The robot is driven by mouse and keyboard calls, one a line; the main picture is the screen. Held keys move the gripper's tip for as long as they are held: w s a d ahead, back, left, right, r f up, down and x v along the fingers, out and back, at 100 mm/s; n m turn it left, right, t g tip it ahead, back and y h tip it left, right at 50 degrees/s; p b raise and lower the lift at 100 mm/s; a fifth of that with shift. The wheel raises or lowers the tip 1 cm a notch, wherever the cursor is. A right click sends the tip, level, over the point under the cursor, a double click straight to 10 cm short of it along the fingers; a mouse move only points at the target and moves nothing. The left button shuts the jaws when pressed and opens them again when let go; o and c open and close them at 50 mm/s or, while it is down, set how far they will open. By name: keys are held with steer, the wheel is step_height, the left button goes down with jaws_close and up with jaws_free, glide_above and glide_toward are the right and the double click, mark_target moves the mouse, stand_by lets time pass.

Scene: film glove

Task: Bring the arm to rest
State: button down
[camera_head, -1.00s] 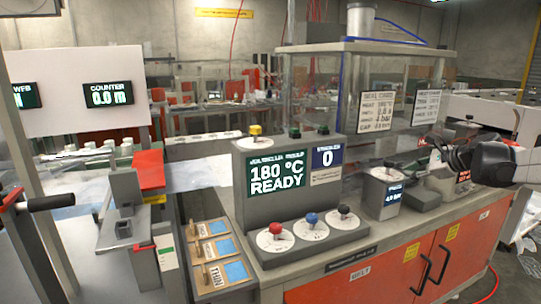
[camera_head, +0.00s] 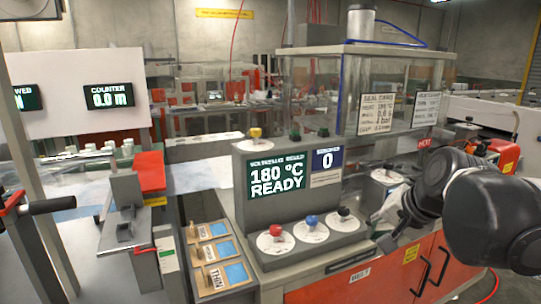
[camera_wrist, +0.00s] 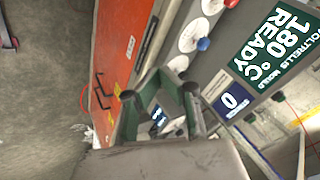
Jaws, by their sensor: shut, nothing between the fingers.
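My gripper (camera_head: 386,240) is at the front right of the grey control console (camera_head: 240,190), beside the black-knobbed dial. Its fingers are shut with nothing held. My dark arm reaches in from the right edge and hides part of the bench top. In the wrist view my gripper (camera_wrist: 172,75) points over the bench toward the console's dials. A small box with a lit display (camera_wrist: 158,115) shows between the gripper's links. Whether the fingers touch the bench or console cannot be told.
The console carries red (camera_head: 275,231), blue (camera_head: 311,221) and black (camera_head: 344,212) knobs, and a screen (camera_head: 276,175) reading 180 °C READY. A clear-walled press enclosure (camera_head: 400,85) stands behind. Red cabinet doors (camera_head: 400,275) are below. Wooden switch blocks (camera_head: 212,250) lie left of the console.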

steer(key=s+a+f+n+h, duration=0.1)
steer(key=s+f+n, duration=0.2)
steer(key=s, duration=0.4)
steer(key=s+a+f+n+h, duration=0.1)
steer(key=s+f+n, duration=0.3)
steer(key=s, duration=0.2)
steer(key=shift+s, duration=0.35)
steer(key=shift+a, duration=0.1)
stand_by(0.7)
